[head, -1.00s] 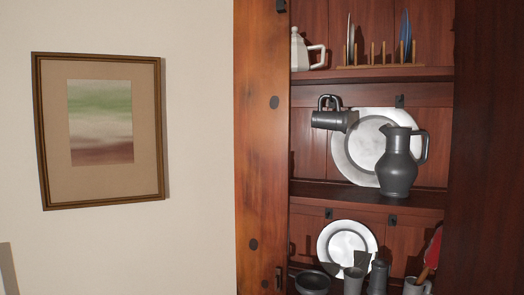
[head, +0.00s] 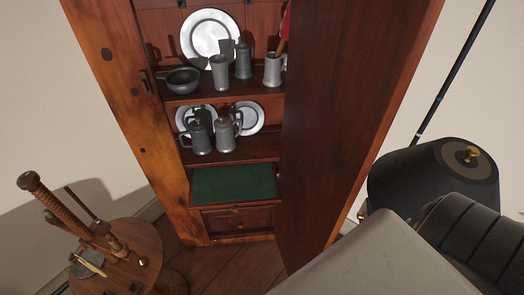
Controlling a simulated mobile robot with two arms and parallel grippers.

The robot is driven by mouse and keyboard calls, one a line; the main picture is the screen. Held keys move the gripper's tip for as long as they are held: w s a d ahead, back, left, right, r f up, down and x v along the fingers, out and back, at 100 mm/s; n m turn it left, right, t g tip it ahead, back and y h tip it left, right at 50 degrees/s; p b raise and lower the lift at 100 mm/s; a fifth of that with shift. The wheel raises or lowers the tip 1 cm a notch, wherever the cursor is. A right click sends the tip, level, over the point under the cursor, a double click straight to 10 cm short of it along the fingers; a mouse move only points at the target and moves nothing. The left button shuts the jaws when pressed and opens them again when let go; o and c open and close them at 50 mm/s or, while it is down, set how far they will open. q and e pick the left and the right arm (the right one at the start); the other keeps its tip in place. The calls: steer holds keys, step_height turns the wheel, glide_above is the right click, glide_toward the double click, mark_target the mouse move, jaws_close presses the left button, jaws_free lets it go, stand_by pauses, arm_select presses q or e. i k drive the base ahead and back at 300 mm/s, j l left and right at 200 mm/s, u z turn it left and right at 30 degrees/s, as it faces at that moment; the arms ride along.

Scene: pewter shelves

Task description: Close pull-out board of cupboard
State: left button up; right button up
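The wooden cupboard (head: 176,172) stands ahead with open shelves of pewter. Its pull-out board (head: 233,186) shows low in the cupboard as a flat green-topped surface, below the lowest pewter shelf and above a small drawer front (head: 237,219). The front edge of the board has a small knob or pull at its middle. I cannot tell exactly how far the board sticks out. Neither gripper is in view.
A round wooden table (head: 128,245) with a turned wooden stand is at the lower left. A dark lamp shade (head: 435,175) and thin pole are at the right. A pale surface (head: 375,258) fills the lower right. Some wooden floor (head: 235,268) shows before the cupboard.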

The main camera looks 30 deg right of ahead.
mark_target(235, 186)
steer(key=z, duration=0.75)
